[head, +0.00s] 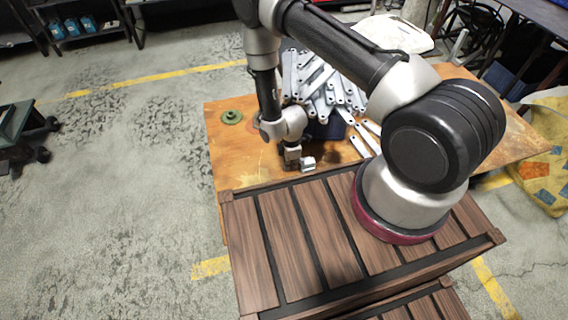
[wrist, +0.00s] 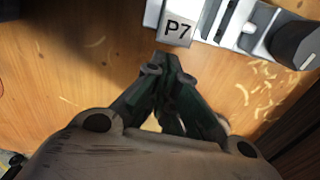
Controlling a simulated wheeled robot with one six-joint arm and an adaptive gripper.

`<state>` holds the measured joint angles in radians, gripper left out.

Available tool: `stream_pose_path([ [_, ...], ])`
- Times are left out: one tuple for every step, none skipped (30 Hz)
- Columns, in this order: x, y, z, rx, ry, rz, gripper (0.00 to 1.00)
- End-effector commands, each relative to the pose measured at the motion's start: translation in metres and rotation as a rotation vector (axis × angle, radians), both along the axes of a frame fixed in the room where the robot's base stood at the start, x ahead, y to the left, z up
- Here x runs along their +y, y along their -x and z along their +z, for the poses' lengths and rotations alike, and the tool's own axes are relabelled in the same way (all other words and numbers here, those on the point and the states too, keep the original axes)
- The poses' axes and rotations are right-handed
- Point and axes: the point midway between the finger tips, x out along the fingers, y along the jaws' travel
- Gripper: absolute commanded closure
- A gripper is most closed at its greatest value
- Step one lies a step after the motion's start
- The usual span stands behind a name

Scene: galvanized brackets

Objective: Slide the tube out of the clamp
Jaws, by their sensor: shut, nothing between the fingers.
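A silver metal clamp (wrist: 215,14) lies along the top edge of the wrist view, partly cut off, with a grey tag (wrist: 178,27) reading "P7" at its near side. A dark cylinder (wrist: 296,42) is at its right end; I cannot tell whether this is the tube or a knob. In the head view the clamp (head: 308,162) is a small pale block on the wooden table. My gripper (head: 292,168) points down just left of it. In the wrist view its fingers (wrist: 170,66) are shut and empty, with the tips just below the tag. Contact with it is unclear.
Many galvanized brackets (head: 325,90) are heaped in and around a dark bin (head: 328,129) behind the clamp. A green round piece (head: 231,117) is at the table's left. Bare wooden table (head: 232,160) lies left of the gripper. A slatted dark wood surface (head: 300,240) is in front.

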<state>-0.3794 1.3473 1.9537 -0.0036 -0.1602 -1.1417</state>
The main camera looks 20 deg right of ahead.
Motion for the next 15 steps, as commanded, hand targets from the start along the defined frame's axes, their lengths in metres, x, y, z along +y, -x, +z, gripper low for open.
stream_pose_path([
  [-0.0040, 0.0003, 0.0001, 0.000, 0.000, -0.002, 1.00],
  [-0.0054, 0.0004, 0.0002, 0.001, 0.000, -0.002, 1.00],
  [-0.0067, 0.0006, 0.0002, 0.001, 0.000, -0.002, 1.00],
  [-0.0073, 0.0007, 0.0003, 0.001, 0.000, -0.001, 1.00],
  [-0.0077, 0.0009, 0.0003, 0.001, 0.000, -0.001, 1.00],
  [-0.0079, 0.0009, 0.0003, 0.001, 0.000, -0.001, 1.00],
  [-0.0080, 0.0009, 0.0004, 0.001, 0.000, 0.000, 1.00],
  [-0.0080, 0.0009, 0.0004, 0.001, 0.000, 0.000, 1.00],
  [-0.0079, 0.0009, 0.0004, 0.001, 0.000, 0.000, 1.00],
  [-0.0079, 0.0009, 0.0004, 0.001, 0.000, 0.000, 1.00],
  [-0.0079, 0.0009, 0.0004, 0.001, 0.000, 0.000, 1.00],
  [-0.0078, 0.0009, 0.0004, 0.001, 0.000, 0.000, 1.00],
  [-0.0079, 0.0009, 0.0004, 0.001, 0.000, 0.000, 1.00],
  [-0.0085, 0.0009, 0.0004, 0.001, 0.000, -0.001, 1.00],
  [-0.0107, 0.0009, 0.0005, 0.001, 0.000, -0.001, 1.00],
])
